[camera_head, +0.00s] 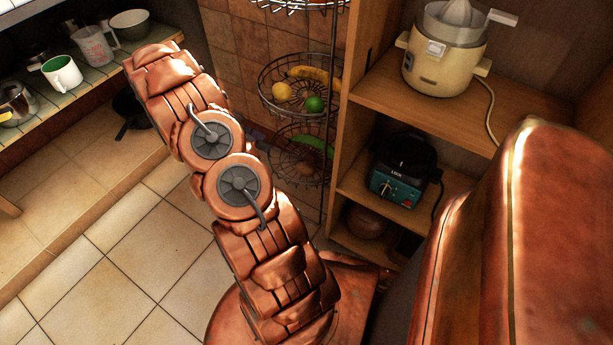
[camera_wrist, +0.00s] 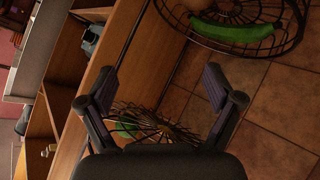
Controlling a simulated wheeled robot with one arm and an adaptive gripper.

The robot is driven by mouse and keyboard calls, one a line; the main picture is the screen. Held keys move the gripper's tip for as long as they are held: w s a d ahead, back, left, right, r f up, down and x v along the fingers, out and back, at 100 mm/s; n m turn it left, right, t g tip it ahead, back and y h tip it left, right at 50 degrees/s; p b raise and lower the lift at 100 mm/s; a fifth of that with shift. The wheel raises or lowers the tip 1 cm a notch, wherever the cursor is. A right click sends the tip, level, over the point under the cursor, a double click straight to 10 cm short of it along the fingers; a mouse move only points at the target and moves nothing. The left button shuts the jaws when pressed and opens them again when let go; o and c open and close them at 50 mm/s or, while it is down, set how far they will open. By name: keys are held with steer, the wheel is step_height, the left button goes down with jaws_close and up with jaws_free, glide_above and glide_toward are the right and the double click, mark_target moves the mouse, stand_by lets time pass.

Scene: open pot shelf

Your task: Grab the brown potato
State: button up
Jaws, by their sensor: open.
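A brown rounded shape that looks like the potato (camera_wrist: 198,4) is cut off by the top edge of the wrist view. It lies in a wire basket (camera_wrist: 262,52) beside a long green cucumber (camera_wrist: 235,31). In the head view the same basket seems to be the lower one (camera_head: 278,168), dim and partly behind my arm, with a brownish shape (camera_head: 305,167) below the green one. My gripper (camera_wrist: 160,86) is open and empty, its fingers spread below and left of that basket in the wrist view. In the head view my arm hides most of the gripper.
An upper basket (camera_head: 265,98) holds a banana, a lemon and a lime. Another basket (camera_wrist: 165,125) shows between my fingers. Tiled floor at left is open.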

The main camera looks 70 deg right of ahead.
mark_target(299, 164)
steer(key=s+d+f+m+b, duration=0.1)
steer(key=f, duration=0.3)
steer(key=s+d+f+m+b, duration=0.1)
steer(key=d+f, duration=0.1)
steer(key=f, duration=0.2)
steer(key=s+d+f+m+g+b, duration=0.1)
steer(key=d+f+b, duration=0.1)
steer(key=f, duration=0.2)
steer(key=shift+s+f+m, duration=0.25)
steer(key=shift+s+m, duration=0.05)
steer(key=shift+s, duration=0.05)
steer(key=shift+d+b+x, duration=0.2)
steer(key=shift+b+x, duration=1.15)
steer(key=shift+x, duration=2.5)
steer(key=shift+w, duration=0.1)
steer(key=c, duration=1.3)
